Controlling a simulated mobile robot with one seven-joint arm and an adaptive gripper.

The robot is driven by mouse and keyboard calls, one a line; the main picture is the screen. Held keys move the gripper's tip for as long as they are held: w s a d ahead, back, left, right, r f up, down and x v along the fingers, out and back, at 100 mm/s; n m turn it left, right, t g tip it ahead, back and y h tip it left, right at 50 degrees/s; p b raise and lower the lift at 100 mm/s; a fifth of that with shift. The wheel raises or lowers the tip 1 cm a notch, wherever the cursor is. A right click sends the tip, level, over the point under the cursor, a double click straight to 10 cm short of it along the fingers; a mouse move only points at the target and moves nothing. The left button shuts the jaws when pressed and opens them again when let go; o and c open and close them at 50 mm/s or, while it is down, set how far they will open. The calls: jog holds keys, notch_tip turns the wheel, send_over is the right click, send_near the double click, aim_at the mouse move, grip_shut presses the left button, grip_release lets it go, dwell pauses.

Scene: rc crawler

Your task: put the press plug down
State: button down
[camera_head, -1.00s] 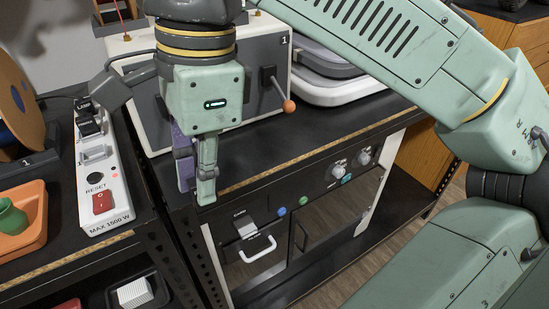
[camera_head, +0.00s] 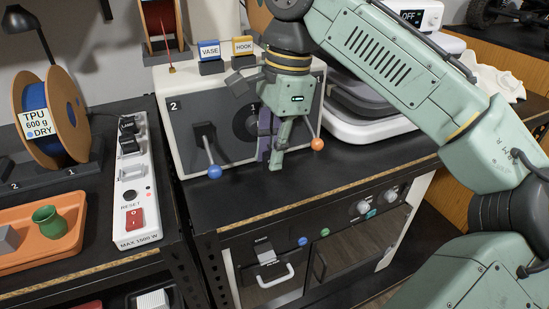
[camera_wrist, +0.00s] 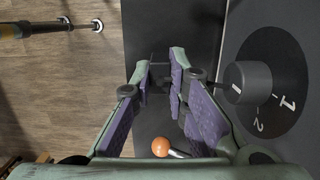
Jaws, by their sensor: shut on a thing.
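My gripper (camera_head: 275,160) points down over the black bench top, in front of the grey two-lever box. In the wrist view its purple-padded fingers (camera_wrist: 163,85) are shut on a small dark piece (camera_wrist: 158,78), which I take to be the press plug. The fingers cover most of it, and its shape is not clear. In the head view the plug cannot be made out. The gap between the fingertips and the bench is hard to judge.
The box (camera_head: 183,115) has a blue-knobbed lever (camera_head: 214,171) left of my gripper and an orange-knobbed lever (camera_head: 317,144) close on its right. A round dial (camera_wrist: 249,82) is near the fingers. A white power strip (camera_head: 136,190) stands left. The bench front (camera_head: 235,196) is clear.

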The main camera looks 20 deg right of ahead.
jog(key=shift+w+d, duration=0.15)
jog(key=shift+f+p, duration=0.35)
jog(key=shift+f, duration=1.45)
jog(key=shift+f, duration=0.2)
jog(key=c, duration=1.6)
grip_release()
jog(key=shift+r, duration=0.1)
jog(key=r+p, duration=0.2)
jog(key=r, duration=0.2)
jog(key=d+r+p, duration=0.1)
jog(key=r+p, duration=0.1)
jog(key=r, duration=0.2)
jog(key=r+p, duration=0.3)
jog(key=r, duration=0.1)
jog(key=shift+d, duration=0.4)
